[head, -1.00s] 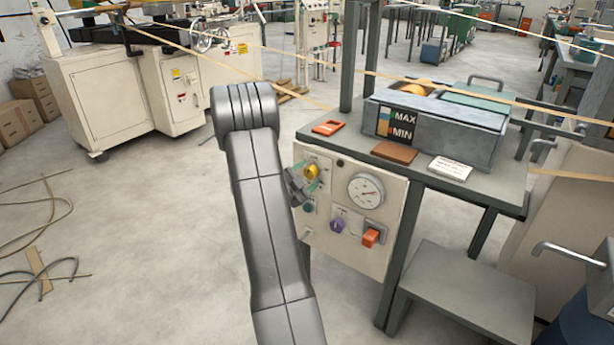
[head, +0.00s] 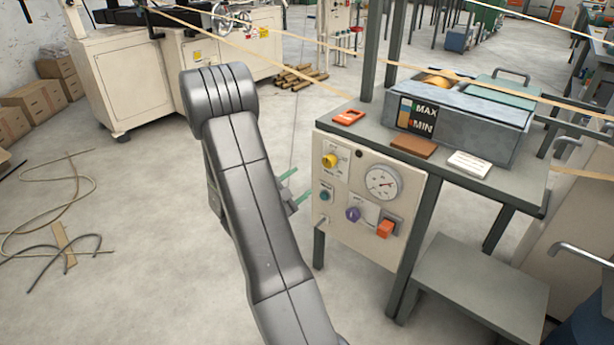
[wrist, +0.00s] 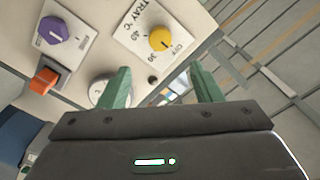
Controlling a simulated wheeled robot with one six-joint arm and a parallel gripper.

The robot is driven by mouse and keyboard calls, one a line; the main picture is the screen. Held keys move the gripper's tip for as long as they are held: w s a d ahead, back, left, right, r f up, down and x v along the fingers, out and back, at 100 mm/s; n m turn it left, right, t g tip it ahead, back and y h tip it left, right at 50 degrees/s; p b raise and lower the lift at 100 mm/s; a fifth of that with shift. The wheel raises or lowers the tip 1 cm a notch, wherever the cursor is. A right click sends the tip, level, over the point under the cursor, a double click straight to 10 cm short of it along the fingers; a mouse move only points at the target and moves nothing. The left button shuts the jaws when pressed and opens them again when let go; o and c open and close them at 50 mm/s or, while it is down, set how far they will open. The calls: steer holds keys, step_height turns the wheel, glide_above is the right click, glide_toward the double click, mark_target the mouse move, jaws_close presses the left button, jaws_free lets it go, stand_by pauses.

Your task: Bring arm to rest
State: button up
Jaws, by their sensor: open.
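My gripper (head: 296,188) is mostly hidden behind my grey arm in the head view. Only its green fingertips show, to the left of the cream control panel (head: 341,251) and apart from it. In the wrist view my gripper (wrist: 163,88) has its two green fingers spread apart with nothing between them. Beyond them is the panel with a yellow knob (wrist: 160,38), a purple knob (wrist: 53,29) and an orange switch (wrist: 44,80). The round gauge (wrist: 100,88) is partly hidden by the left finger.
A table (head: 497,185) above the panel bears a resin tray (head: 468,129), an orange item (head: 348,117), a brown block (head: 412,147) and a white card (head: 469,164). A low grey step (head: 480,285) stands at right. Loose cords (head: 62,200) lie on the floor at left.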

mark_target(326, 163)
steer(key=shift+s+a, duration=0.2)
steer(key=shift+s, duration=0.05)
steer(key=b+x, duration=0.2)
steer(key=x, duration=1.2)
